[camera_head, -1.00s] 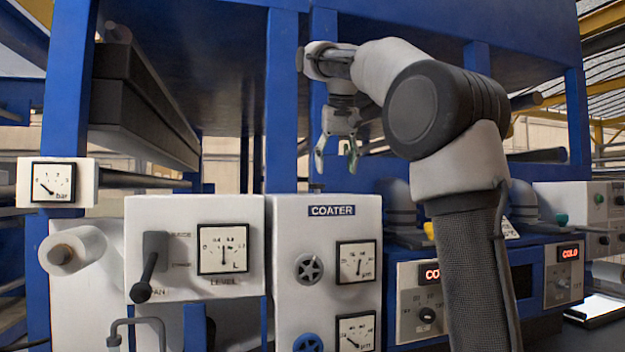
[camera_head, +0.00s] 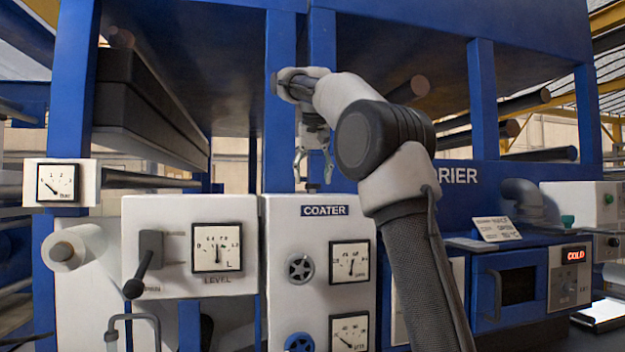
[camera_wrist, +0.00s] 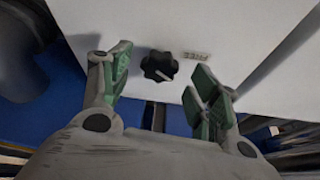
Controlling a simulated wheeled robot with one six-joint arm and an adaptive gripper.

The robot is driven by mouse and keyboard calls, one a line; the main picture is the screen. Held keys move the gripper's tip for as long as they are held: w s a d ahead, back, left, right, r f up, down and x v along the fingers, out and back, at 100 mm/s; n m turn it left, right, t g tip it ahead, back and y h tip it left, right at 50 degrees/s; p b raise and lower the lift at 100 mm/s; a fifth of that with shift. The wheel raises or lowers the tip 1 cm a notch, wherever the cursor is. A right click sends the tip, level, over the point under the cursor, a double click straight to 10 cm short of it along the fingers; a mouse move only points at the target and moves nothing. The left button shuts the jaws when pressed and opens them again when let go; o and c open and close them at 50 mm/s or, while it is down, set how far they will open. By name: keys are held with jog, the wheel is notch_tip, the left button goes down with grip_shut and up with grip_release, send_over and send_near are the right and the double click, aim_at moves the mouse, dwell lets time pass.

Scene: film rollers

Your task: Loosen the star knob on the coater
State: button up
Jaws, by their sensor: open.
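The white coater cabinet (camera_head: 325,225) stands in the middle of the head view, marked COATER. My gripper (camera_head: 313,172) hangs above its top, pointing down, with its fingers apart and empty. In the wrist view a black star knob (camera_wrist: 159,66) with a pale pointer line sits on a white surface beside a small label (camera_wrist: 195,56), which I cannot read surely. The knob appears between the open green-padded fingertips of my gripper (camera_wrist: 160,78) and is not touched. This knob does not show in the head view.
Left is a level panel (camera_head: 190,245) with a lever (camera_head: 143,262). Blue posts (camera_head: 280,100) rise behind my gripper.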

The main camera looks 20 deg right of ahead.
jog(key=shift+w+d+f, duration=0.1)
jog(key=shift+w+f, duration=0.15)
jog(key=shift+f, duration=0.45)
jog(key=c, duration=1)
jog(key=shift+n, duration=0.4)
jog(key=n+y, duration=0.1)
jog(key=n, duration=0.2)
jog(key=shift+d+y, duration=0.25)
jog(key=shift+y, duration=0.15)
jog(key=shift+d+n+y, duration=0.1)
jog(key=shift+n+y, duration=0.5)
jog(key=shift+n, duration=1.2)
